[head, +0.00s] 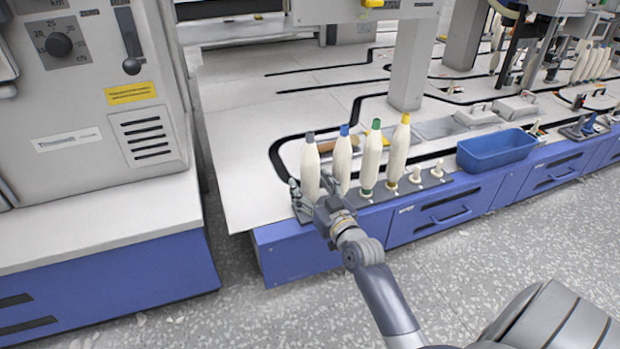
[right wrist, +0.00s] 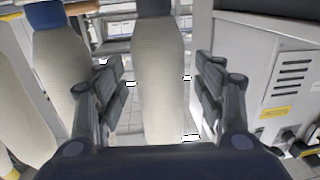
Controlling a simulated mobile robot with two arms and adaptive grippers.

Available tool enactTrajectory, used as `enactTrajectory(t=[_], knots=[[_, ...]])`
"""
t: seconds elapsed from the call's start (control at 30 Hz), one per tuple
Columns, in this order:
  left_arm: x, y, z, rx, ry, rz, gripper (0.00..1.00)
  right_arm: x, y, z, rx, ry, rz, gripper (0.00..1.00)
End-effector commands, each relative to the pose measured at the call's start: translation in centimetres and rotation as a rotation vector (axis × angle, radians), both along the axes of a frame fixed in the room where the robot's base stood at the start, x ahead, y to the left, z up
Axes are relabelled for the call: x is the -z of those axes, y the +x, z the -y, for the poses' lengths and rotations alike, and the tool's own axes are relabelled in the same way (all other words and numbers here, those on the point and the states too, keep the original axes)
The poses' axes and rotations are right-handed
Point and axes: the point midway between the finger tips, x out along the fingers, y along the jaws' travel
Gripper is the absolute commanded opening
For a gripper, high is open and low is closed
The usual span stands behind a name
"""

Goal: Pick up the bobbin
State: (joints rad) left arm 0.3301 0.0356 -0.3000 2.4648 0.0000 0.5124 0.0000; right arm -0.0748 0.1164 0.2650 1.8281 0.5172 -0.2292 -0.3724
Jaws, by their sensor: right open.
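Several cream bobbins stand upright in a row on a grey peg rail (head: 437,177) at the front of the machine. From left to right their tops are grey (head: 310,168), blue (head: 343,160), green (head: 371,160) and yellow (head: 398,152). My right gripper (head: 316,200) is at the lower part of the grey-topped bobbin. In the right wrist view its open fingers stand on both sides of the grey-topped bobbin (right wrist: 158,75), with gaps showing. The blue-topped bobbin (right wrist: 62,80) is just outside the left finger. The grey-topped bobbin's base is hidden. My left gripper is out of view.
Empty pegs (head: 417,178) and a blue bin (head: 497,149) are to the right on the machine. A grey cabinet (head: 90,110) with a blue base stands at the left. Speckled floor (head: 460,260) is open in front.

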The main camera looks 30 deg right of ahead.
Motion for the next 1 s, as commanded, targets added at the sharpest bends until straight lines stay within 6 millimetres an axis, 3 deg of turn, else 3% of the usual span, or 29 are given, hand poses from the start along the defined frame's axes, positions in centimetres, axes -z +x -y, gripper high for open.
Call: enactTrajectory(t=[0.33, 0.57, 1.0], knots=[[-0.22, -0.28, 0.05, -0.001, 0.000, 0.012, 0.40, -0.05, 0.66, 0.13, 0.001, -0.001, 0.000, 0.63], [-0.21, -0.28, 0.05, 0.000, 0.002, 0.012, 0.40, -0.04, 0.65, 0.11, 0.001, -0.001, 0.000, 0.12], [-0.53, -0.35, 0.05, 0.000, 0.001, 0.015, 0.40, -0.43, 0.72, 0.13, 0.001, -0.001, 0.001, 0.12]])
